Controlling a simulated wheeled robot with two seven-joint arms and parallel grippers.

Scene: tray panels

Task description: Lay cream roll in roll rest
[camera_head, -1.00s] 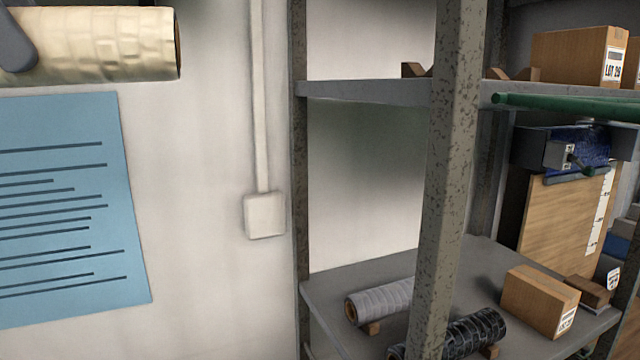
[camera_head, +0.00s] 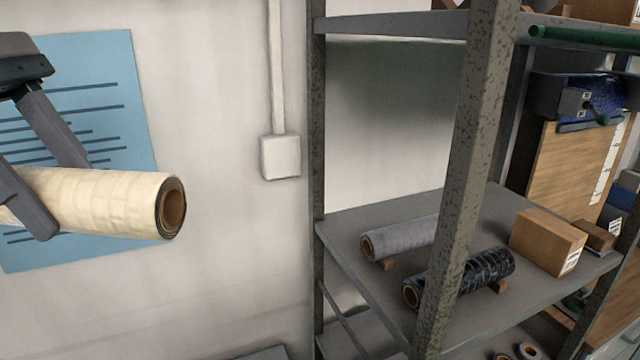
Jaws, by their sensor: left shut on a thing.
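The cream roll (camera_head: 120,200) lies roughly level in the air at the left, its open brown core end facing right. My left gripper (camera_head: 62,195) is shut on the cream roll, with a finger on each side of it; the roll's left end is cut off by the picture edge. On the shelf (camera_head: 350,230) at the right, a grey roll (camera_head: 402,238) and a black roll (camera_head: 460,278) lie on small wooden rests (camera_head: 388,264). An empty roll rest on this shelf cannot be made out. A wooden block piece (camera_head: 443,4) shows on the upper shelf. My right gripper is not in view.
A speckled metal post (camera_head: 468,170) stands in front of the shelf and partly hides the black roll. A cardboard box (camera_head: 547,240) sits on the shelf's right part. The upper shelf (camera_head: 390,25) runs above.

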